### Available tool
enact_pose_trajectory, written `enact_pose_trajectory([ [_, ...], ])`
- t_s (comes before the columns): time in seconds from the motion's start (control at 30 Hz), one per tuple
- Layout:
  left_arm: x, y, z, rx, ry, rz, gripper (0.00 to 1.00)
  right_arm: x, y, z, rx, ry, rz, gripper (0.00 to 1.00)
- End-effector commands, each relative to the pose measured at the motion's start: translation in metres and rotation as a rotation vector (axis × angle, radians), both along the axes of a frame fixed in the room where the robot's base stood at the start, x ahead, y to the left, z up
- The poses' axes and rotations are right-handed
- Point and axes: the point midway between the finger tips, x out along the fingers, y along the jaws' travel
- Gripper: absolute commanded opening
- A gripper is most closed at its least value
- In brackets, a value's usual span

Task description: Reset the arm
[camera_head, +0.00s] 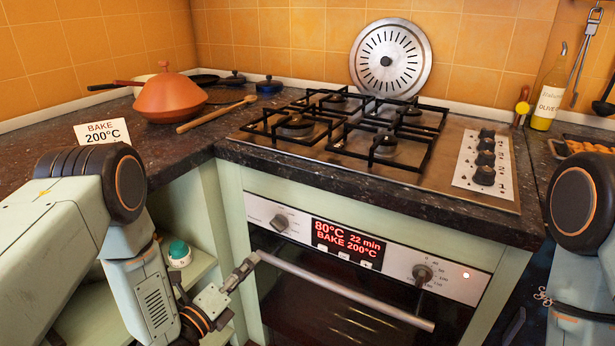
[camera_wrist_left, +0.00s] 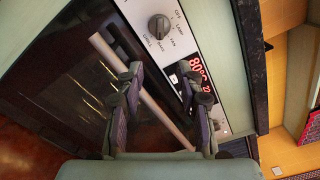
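My left gripper (camera_head: 248,268) is beside the left end of the oven handle (camera_head: 345,291), in front of the oven door. In the left wrist view, my left gripper (camera_wrist_left: 167,86) has its two fingers well apart with nothing held. The handle (camera_wrist_left: 150,98) passes across the gap behind the fingers; I cannot tell whether they touch it. My right arm (camera_head: 578,240) enters at the right edge; its gripper is out of view. The oven door (camera_head: 330,325) looks shut, and the display (camera_head: 347,238) reads 80°C, 22 min, BAKE 200°C.
A gas hob (camera_head: 375,135) covers the counter above the oven. A terracotta pot (camera_head: 170,97), a wooden spoon (camera_head: 215,116) and a "BAKE 200°C" sign (camera_head: 102,131) stand left. An oil bottle (camera_head: 548,95) stands right. A teal-topped timer (camera_head: 178,253) sits on the shelf near my left arm.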

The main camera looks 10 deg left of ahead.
Motion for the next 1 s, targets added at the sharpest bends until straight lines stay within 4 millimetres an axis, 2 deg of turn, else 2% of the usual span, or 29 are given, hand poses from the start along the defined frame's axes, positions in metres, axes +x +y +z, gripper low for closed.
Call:
enact_pose_trajectory([
  [0.17, -0.001, 0.001, -0.013, -0.183, 0.127, 0.011, 0.37, 0.0, 0.0, 0.0, 0.0, 0.0, 0.0, 0.0],
  [0.3, -0.012, 0.006, -0.042, -0.421, 0.348, 0.087, 0.37, 0.0, 0.0, 0.0, 0.0, 0.0, 0.0, 0.0],
  [0.47, -0.04, 0.009, -0.08, -0.699, 0.618, 0.239, 0.37, 0.0, 0.0, 0.0, 0.0, 0.0, 0.0, 0.0],
  [0.67, -0.094, 0.01, -0.123, -1.038, 0.921, 0.524, 0.37, 0.0, 0.0, 0.0, 0.0, 0.0, 0.0, 0.0],
  [0.77, -0.13, 0.009, -0.14, -1.197, 1.049, 0.713, 0.37, 0.0, 0.0, 0.0, 0.0, 0.0, 0.0, 0.0],
  [0.87, -0.172, 0.008, -0.153, -1.346, 1.152, 0.937, 0.37, 0.0, 0.0, 0.0, 0.0, 0.0, 0.0, 0.0],
  [1.0, -0.24, 0.008, -0.161, -1.516, 1.233, 1.311, 0.37, 0.0, 0.0, 0.0, 0.0, 0.0, 0.0, 0.0],
])
